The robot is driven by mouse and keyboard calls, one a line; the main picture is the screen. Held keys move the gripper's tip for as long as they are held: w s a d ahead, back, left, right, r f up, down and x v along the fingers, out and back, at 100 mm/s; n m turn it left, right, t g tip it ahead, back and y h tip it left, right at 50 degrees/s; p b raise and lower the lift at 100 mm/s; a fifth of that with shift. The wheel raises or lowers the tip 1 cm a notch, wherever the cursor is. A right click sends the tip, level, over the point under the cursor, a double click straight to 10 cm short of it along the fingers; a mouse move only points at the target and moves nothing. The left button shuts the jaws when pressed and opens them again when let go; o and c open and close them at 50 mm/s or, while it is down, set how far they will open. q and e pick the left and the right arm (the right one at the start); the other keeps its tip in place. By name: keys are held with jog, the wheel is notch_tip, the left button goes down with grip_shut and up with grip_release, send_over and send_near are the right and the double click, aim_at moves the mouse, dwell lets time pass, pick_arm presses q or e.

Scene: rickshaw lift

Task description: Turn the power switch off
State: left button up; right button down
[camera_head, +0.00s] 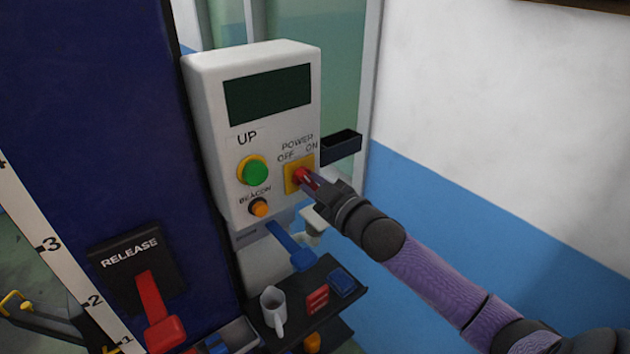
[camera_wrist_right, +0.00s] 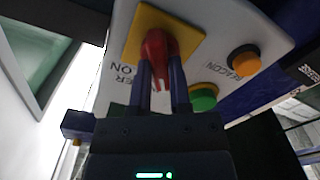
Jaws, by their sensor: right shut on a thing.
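The white control box (camera_head: 215,110) has a dark display, a green UP button (camera_head: 254,171) and an orange BEACON button (camera_head: 259,207). The red power switch (camera_head: 306,178) sits on a yellow plate (camera_head: 291,180) under the POWER, OFF and ON labels. My right gripper (camera_head: 318,187) is shut on the red switch, coming from the lower right. In the right wrist view, the two fingers of the gripper (camera_wrist_right: 161,82) are on either side of the red switch (camera_wrist_right: 158,50) in front of the yellow plate (camera_wrist_right: 184,30). Its exact angle is partly hidden. My left gripper is not in view.
A blue column (camera_head: 90,90) with a red RELEASE lever (camera_head: 157,315) stands at the left. A blue lever (camera_head: 287,243) sticks out below the box.

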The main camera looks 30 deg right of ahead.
jog(key=shift+n, duration=0.9)
jog(key=c, duration=0.6)
grip_release()
jog(key=shift+o, duration=0.2)
jog(key=s, duration=1)
jog(key=shift+d, duration=0.35)
